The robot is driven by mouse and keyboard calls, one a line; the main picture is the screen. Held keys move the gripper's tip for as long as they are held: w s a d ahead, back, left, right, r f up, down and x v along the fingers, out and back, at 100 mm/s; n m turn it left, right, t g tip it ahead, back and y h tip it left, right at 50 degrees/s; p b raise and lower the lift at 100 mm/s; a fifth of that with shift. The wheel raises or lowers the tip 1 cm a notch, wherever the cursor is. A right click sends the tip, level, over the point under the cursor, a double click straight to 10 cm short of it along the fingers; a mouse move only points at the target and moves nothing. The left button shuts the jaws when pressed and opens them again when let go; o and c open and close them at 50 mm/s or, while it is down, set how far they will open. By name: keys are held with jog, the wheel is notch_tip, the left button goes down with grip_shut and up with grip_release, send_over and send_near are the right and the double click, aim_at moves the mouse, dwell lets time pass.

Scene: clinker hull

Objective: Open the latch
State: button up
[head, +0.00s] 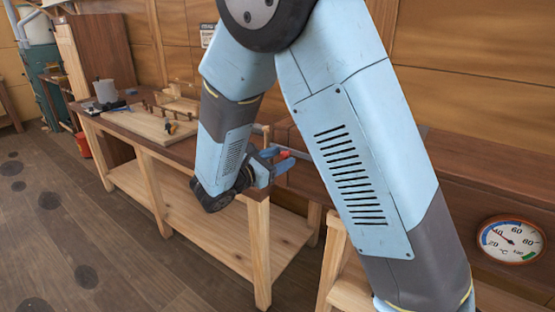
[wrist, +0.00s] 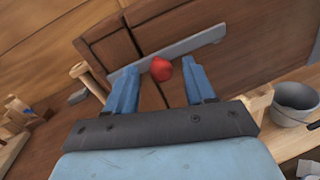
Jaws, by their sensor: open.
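The latch shows in the wrist view as a grey bar (wrist: 195,42) with a red knob (wrist: 161,69), lying slanted across dark brown wooden panels. The red knob also shows in the head view (head: 284,154), beside my fingers. My gripper (wrist: 158,72) is open, with one blue finger on each side of the knob. In the wrist view the knob appears between the fingertips, with a gap on each side; I cannot tell whether a finger touches it.
A wooden workbench (head: 130,128) with a board, pegs and a pot (head: 106,91) stands along the wall. A round dial gauge (head: 511,240) is at the right. In the wrist view a grey bucket (wrist: 295,103) stands at the right. The floor at the left is clear.

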grip_shut()
dwell(0.5)
jog(key=shift+a, duration=0.1)
